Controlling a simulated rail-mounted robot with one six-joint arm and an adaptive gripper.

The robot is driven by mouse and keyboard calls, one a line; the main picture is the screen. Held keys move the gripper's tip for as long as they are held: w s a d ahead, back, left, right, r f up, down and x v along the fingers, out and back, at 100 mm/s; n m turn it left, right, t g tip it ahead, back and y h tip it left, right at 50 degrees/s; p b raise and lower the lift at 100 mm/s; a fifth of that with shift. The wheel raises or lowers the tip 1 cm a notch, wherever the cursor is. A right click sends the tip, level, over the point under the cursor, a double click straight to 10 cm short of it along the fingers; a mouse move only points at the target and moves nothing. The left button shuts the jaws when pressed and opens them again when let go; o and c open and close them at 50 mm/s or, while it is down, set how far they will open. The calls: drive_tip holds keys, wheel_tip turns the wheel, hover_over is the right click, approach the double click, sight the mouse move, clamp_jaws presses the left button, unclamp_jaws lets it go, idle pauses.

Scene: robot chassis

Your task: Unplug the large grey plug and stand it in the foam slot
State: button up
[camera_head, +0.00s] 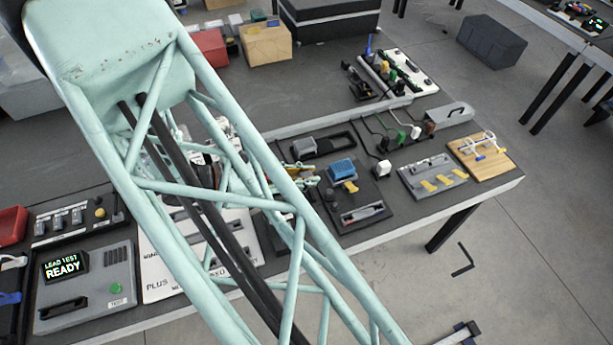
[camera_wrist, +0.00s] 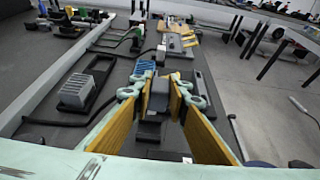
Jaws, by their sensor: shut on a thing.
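My gripper (camera_wrist: 161,86) has yellow-padded fingers on both sides of a dark grey block (camera_wrist: 157,104) and is shut on it. The fingers hide much of the block, so I cannot tell whether it is seated or lifted. A lighter grey ribbed block (camera_wrist: 78,92) stands apart, left of my gripper, on a black base. It also shows in the head view (camera_head: 303,147). I cannot tell surely which grey block is the large grey plug, nor identify the foam slot. In the head view my arm hides most of my gripper.
A blue ribbed block (camera_wrist: 145,66) stands just beyond my fingers. A black tray with a long recess (camera_wrist: 201,90) lies to their right. Cabled plugs (camera_head: 400,134), a grey plate with yellow parts (camera_head: 430,178) and a wooden board (camera_head: 483,158) crowd the table's right end.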

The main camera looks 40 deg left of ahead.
drive_tip(key=shift+f, duration=0.2)
idle(0.5)
drive_tip(key=shift+f+b, duration=1.3)
drive_tip(key=shift+f, duration=0.8)
drive_tip(key=shift+f+b, duration=0.9)
drive_tip(key=shift+f, duration=0.5)
idle(1.7)
drive_tip(key=o, duration=0.9)
drive_tip(key=shift+s, duration=0.1)
drive_tip(key=shift+v, duration=5.9)
